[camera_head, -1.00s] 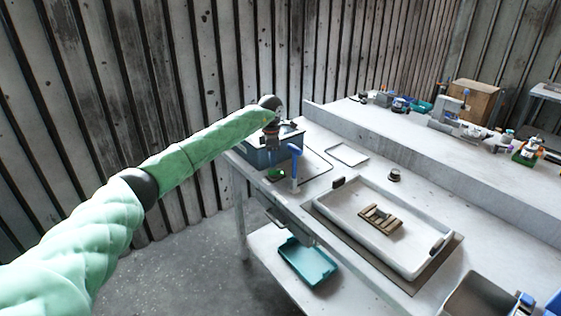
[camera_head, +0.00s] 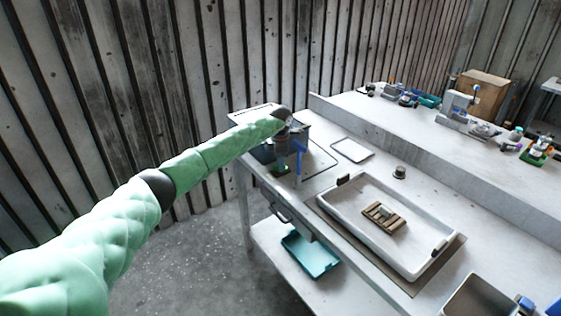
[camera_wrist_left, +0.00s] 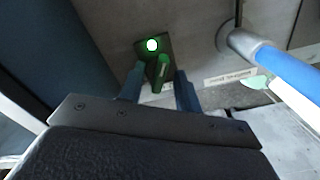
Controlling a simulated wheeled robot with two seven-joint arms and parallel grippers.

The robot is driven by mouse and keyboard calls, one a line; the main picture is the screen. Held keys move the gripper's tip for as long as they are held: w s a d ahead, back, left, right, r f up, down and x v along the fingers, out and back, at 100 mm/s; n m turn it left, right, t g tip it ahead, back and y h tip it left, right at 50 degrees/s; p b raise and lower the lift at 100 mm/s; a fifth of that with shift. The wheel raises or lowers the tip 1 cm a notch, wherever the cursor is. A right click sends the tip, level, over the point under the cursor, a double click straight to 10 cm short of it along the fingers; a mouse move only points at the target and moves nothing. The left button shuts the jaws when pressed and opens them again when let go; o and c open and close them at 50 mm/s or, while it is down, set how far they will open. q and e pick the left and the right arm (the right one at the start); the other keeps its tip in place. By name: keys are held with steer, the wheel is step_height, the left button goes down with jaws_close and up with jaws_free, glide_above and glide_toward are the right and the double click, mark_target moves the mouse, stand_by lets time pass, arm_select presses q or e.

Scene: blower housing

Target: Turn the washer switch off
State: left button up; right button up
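The washer switch is a dark plate with a lit green lamp (camera_wrist_left: 152,45) and a green lever (camera_wrist_left: 161,72) in the left wrist view. In the head view its green part (camera_head: 281,169) shows low at the front of the washer (camera_head: 262,153), mostly behind my gripper. My left gripper (camera_wrist_left: 160,78) points at the switch with its blue fingers apart, one on each side of the lever. Gaps show beside the lever, so it does not look gripped. In the head view the left gripper (camera_head: 283,155) is over the bench's far left end. My right gripper is not in view.
A blue-handled lever (camera_wrist_left: 285,72) on a metal post stands close right of the gripper. A white tray (camera_head: 335,205) with a brown slotted block (camera_head: 384,217) lies on the bench. A teal bin (camera_head: 312,255) sits on the lower shelf.

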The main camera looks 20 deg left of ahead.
arm_select(q)
steer(key=shift+f, duration=0.35)
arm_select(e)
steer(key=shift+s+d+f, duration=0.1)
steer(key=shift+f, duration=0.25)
arm_select(q)
jaws_close()
